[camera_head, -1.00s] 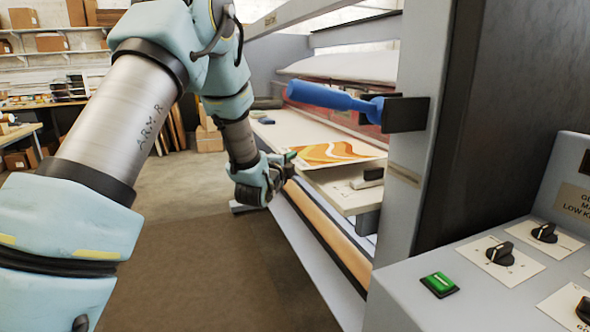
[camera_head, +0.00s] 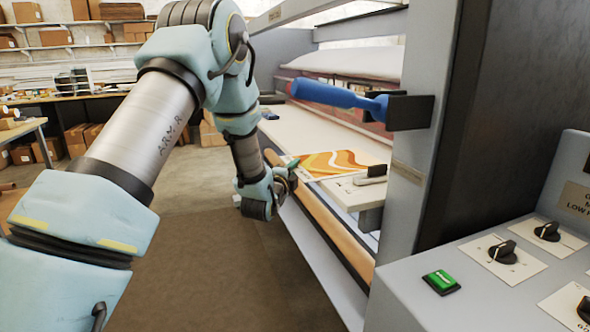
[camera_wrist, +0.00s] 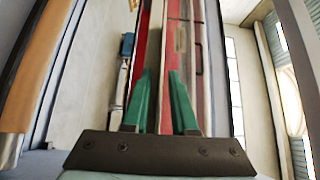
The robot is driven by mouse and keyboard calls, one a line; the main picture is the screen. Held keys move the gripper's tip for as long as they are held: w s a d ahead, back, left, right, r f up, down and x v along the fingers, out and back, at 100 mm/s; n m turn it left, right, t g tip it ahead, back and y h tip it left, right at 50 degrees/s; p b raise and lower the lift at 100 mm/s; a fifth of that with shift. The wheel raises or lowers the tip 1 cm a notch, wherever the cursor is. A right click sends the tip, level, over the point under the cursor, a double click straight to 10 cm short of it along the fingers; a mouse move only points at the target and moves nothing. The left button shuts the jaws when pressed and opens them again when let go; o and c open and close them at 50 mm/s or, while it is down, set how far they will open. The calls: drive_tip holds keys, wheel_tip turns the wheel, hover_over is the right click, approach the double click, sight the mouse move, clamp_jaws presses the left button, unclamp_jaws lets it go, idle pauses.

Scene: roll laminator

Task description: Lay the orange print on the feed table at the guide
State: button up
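The orange print (camera_head: 335,163), with white and yellow waves, lies flat on or very close to the pale feed table (camera_head: 290,134). Its right part is beside the dark-topped guide block (camera_head: 372,175); I cannot tell if they touch. My gripper (camera_head: 291,167) is at the print's left edge, over the table's front side. In the wrist view the two green fingers (camera_wrist: 161,85) stand apart with a clear gap, and no print can be made out between them.
A tan roller (camera_head: 335,235) runs along the machine's front below the table. The control panel with a green button (camera_head: 441,281) is at the right. The floor at left is open.

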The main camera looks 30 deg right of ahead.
drive_tip(key=shift+o, duration=0.3)
drive_tip(key=shift+r, duration=0.1)
drive_tip(key=shift+r, duration=0.1)
drive_tip(key=b+v, duration=0.4)
drive_tip(key=v, duration=0.8)
drive_tip(key=w+a+f+n+g+y, duration=0.25)
drive_tip(key=a+n+y, duration=0.35)
drive_tip(key=a, duration=0.4)
drive_tip(key=w+a+f+n+g+y, duration=0.1)
drive_tip(key=a+f+n+y, duration=0.2)
drive_tip(key=a+n, duration=0.6)
drive_tip(key=s+a+n+g+y, duration=0.4)
drive_tip(key=s+a+n+g, duration=0.3)
drive_tip(key=s+a+n, duration=0.4)
drive_tip(key=s+a, duration=0.4)
drive_tip(key=a, duration=0.2)
drive_tip(key=shift+f+n, duration=0.2)
drive_tip(key=shift+n, duration=0.1)
